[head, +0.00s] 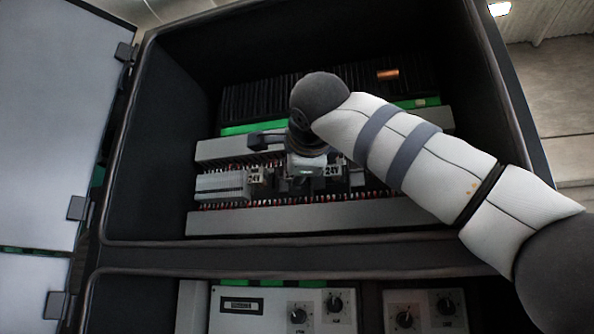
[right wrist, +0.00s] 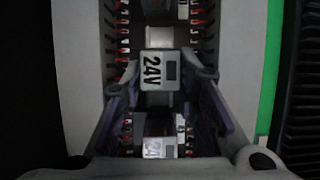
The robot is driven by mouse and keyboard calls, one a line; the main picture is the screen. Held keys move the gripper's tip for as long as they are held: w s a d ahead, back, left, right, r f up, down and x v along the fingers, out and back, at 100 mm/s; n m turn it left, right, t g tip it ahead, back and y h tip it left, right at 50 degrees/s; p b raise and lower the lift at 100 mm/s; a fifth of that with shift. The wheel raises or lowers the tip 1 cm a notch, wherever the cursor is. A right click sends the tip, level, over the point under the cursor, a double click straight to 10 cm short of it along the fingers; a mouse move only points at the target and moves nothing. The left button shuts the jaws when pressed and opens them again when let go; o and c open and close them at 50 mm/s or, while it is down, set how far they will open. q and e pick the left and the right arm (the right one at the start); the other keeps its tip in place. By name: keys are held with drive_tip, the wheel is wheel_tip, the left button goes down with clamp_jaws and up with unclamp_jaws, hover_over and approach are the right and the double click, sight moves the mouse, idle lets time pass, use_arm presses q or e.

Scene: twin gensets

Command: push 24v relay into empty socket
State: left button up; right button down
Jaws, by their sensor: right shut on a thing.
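My right gripper (head: 305,165) is inside the open cabinet, in front of the relay row. In the right wrist view its two fingers (right wrist: 166,78) are closed on the sides of a pale 24V relay (right wrist: 153,70). The label and a dark window of the held relay face the camera. Another 24V relay (right wrist: 158,147) shows lower in that view, between the fingers. In the head view, 24V relays stand left (head: 255,178) and right (head: 333,172) of the gripper. The socket behind the held relay is hidden; I cannot tell how deep it sits. My left gripper is out of view.
Grey wiring ducts (head: 300,219) run below and above the row, with red wires along it. A green strip (right wrist: 270,70) and black finned modules (head: 260,98) lie above. The cabinet's side walls bound the space. A control panel (head: 265,308) with knobs is below.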

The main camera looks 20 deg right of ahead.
drive_tip(key=shift+w+d, duration=0.1)
drive_tip(key=c, duration=1.2)
unclamp_jaws()
drive_tip(key=s, duration=0.4)
drive_tip(key=s+a, duration=0.1)
drive_tip(key=s, duration=0.2)
drive_tip(key=s+a, duration=0.1)
drive_tip(key=s, duration=0.3)
drive_tip(key=shift+s+a+f, duration=0.1)
drive_tip(key=shift+s, duration=0.25)
